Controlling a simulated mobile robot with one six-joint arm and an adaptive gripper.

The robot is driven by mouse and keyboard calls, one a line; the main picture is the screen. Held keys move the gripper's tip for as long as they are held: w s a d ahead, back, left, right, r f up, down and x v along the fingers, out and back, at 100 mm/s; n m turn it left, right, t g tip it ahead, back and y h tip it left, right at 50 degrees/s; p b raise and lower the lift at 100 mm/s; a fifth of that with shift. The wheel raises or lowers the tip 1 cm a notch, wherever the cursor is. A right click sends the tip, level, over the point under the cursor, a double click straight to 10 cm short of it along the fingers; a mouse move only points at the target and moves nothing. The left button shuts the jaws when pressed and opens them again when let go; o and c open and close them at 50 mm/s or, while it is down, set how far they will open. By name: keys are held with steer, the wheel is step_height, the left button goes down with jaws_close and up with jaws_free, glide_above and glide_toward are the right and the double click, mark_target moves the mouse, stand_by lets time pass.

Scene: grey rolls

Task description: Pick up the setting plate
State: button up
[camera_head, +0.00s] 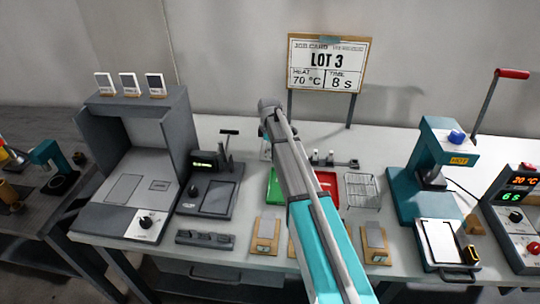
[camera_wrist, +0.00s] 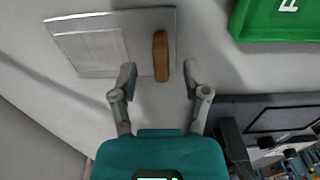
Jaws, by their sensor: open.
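A flat silvery plate with a brown wooden grip bar, which looks like the setting plate (camera_wrist: 88,45), lies on the pale table in the wrist view. Its bar (camera_wrist: 161,57) stands along the plate's right side. My gripper (camera_wrist: 160,74) is open, one finger to each side of the bar's line, with the bar's near end close to the gap between the fingertips. I see no contact. In the head view my arm crosses the middle of the bench and hides my gripper; I cannot make out the plate there for sure.
A green tray (camera_head: 273,188) lies left of my arm and a red tray (camera_head: 328,185) right of it, with a wire rack (camera_head: 362,190) beyond. A dark device (camera_head: 211,190) stands left, a teal press (camera_head: 428,180) right. The job card (camera_head: 328,65) stands behind.

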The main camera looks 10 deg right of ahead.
steer(key=shift+f+b, duration=0.7)
steer(key=shift+f, duration=0.35)
jaws_close()
